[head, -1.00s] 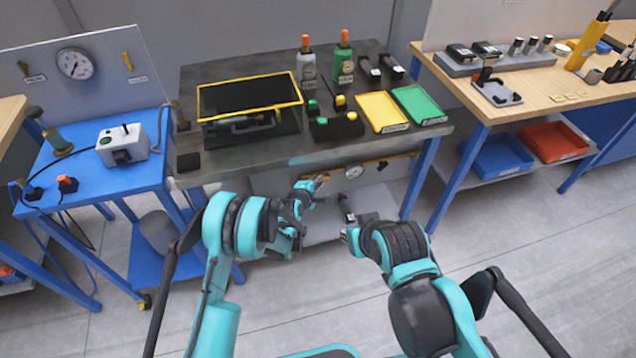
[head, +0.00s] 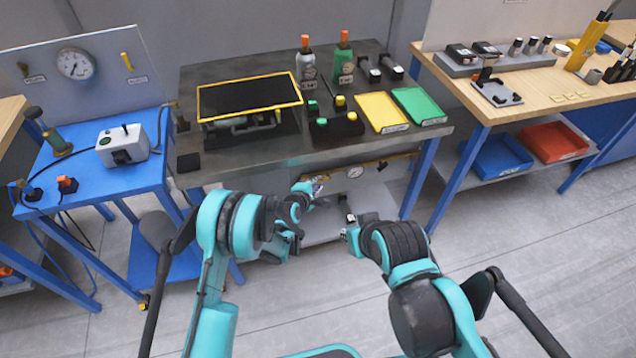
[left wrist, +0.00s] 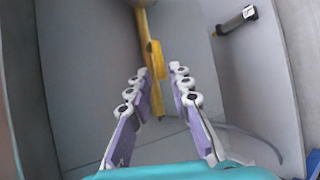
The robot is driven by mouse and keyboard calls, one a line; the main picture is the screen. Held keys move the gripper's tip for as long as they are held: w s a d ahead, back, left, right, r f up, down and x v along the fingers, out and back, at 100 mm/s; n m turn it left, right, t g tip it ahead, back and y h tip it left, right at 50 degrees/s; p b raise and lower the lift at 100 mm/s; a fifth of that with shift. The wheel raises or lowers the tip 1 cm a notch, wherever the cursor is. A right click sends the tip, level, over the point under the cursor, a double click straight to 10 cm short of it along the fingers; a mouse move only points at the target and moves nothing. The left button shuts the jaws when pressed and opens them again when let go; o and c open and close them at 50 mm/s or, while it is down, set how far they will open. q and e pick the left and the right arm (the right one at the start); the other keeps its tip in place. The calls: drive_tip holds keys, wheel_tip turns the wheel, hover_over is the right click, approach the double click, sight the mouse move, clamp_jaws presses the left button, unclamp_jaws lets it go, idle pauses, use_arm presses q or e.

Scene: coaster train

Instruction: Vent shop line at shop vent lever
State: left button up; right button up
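A yellow pipe with a flat yellow lever-like piece (left wrist: 155,60) runs down the middle of the left wrist view. My left gripper (left wrist: 160,75) is open, with its two fingers on either side of the lower end of this yellow piece; I cannot tell whether they touch it. In the head view, my left gripper (head: 314,186) is just below the front edge of the dark workbench, left of a round gauge (head: 355,171) on a panel under the top. The lever itself is not clear there. My right gripper (head: 347,235) is lower and to the right; its fingers are too small to read.
The dark workbench (head: 240,155) carries a yellow-framed case, two bottles, and yellow and green trays. A blue table (head: 85,180) stands at left, a wooden-topped bench (head: 545,95) at right. A black cylinder (left wrist: 236,20) shows at upper right in the left wrist view.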

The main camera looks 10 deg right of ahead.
use_arm(q)
drive_tip(key=v, duration=1)
drive_tip(key=shift+a+r, duration=0.1)
drive_tip(key=s+a+r+m+y, duration=0.2)
drive_tip(key=s+a+r+m, duration=0.1)
drive_tip(key=a+r, duration=0.45)
drive_tip(key=s+a+r+m+y, duration=0.1)
drive_tip(key=s+a+r+m, duration=0.25)
drive_tip(key=a+r, duration=0.4)
drive_tip(key=s+a+r+m+g+y, duration=0.1)
drive_tip(key=s+a+m+y, duration=0.1)
drive_tip(key=s+a+m, duration=0.2)
drive_tip(key=s+a+r+m+g+y, duration=0.2)
drive_tip(key=s+a+m, duration=0.2)
drive_tip(key=s+a, duration=0.7)
drive_tip(key=s, duration=0.5)
drive_tip(key=shift+s+r, duration=0.3)
drive_tip(key=shift+s, duration=0.1)
